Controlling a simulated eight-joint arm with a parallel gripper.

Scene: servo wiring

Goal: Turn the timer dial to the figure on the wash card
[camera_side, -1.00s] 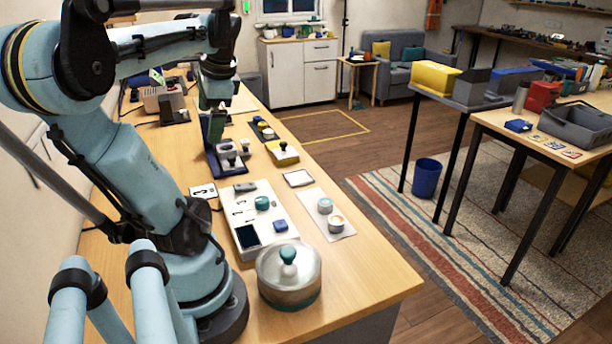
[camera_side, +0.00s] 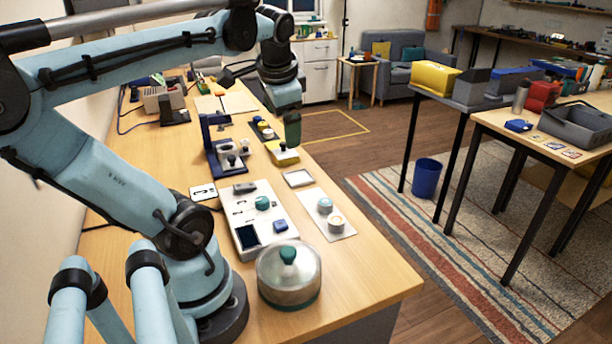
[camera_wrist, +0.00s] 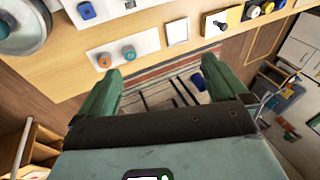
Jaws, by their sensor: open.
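A white panel (camera_side: 250,222) lies on the wooden table with a teal knob (camera_side: 262,203), a blue button (camera_side: 280,225) and a dark display (camera_side: 248,236). I cannot tell for sure which knob is the timer dial. A small white card with black marks (camera_side: 203,191) lies left of the panel; its figure is too small to read. A grey plate right of the panel bears a teal-sided dial (camera_side: 325,206) and an orange-marked dial (camera_side: 336,223); both show in the wrist view (camera_wrist: 129,52). My gripper (camera_side: 292,143) is up near the table's right edge, its green fingers (camera_wrist: 163,88) apart and empty.
A metal pot (camera_side: 289,277) with a teal knob stands at the table's front.

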